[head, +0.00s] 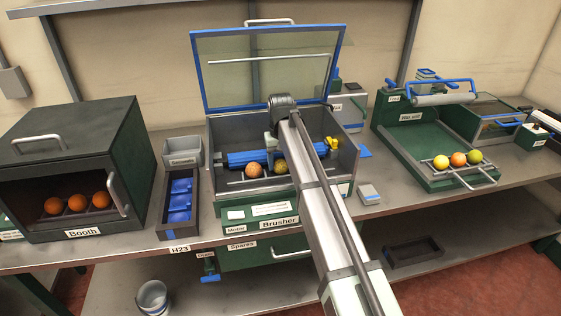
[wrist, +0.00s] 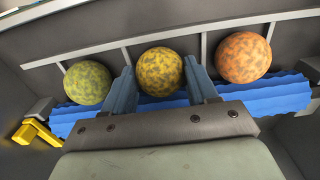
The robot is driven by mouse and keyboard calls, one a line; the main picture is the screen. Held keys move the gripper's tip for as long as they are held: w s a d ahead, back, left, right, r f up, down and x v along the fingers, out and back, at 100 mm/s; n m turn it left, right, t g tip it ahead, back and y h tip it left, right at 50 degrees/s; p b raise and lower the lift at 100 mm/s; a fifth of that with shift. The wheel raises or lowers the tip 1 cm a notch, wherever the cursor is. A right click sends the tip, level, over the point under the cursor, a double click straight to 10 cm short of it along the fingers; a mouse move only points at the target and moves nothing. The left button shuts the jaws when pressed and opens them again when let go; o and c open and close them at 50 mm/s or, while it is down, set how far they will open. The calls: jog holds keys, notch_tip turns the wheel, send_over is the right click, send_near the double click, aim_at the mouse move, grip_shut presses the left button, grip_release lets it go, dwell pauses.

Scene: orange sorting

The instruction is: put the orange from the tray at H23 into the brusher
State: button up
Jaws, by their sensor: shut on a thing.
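The brusher (head: 212,150) stands open in the middle of the bench, its clear lid (head: 225,70) raised. My gripper (wrist: 160,78) is inside it, shut on the yellow mottled orange (wrist: 160,71), which sits beside the blue brush roller (wrist: 270,99). In the head view this orange (head: 280,166) shows partly, left of my arm. An orange-coloured mottled fruit (wrist: 243,57) lies to one side and a greenish one (wrist: 87,82) to the other; my arm hides the greenish one in the head view. The tray at H23 (head: 165,215) shows blue pockets and no fruit.
The booth (head: 80,160) at left holds three oranges (head: 77,202). A green unit (head: 420,150) at right holds three fruits (head: 458,159) at its front. A small grey box (head: 369,193) is right of the brusher. A yellow part (wrist: 38,133) is close to my gripper.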

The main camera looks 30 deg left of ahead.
aim_at(280, 160)
jog(key=o, duration=1.1)
jog(key=shift+r, duration=3.85)
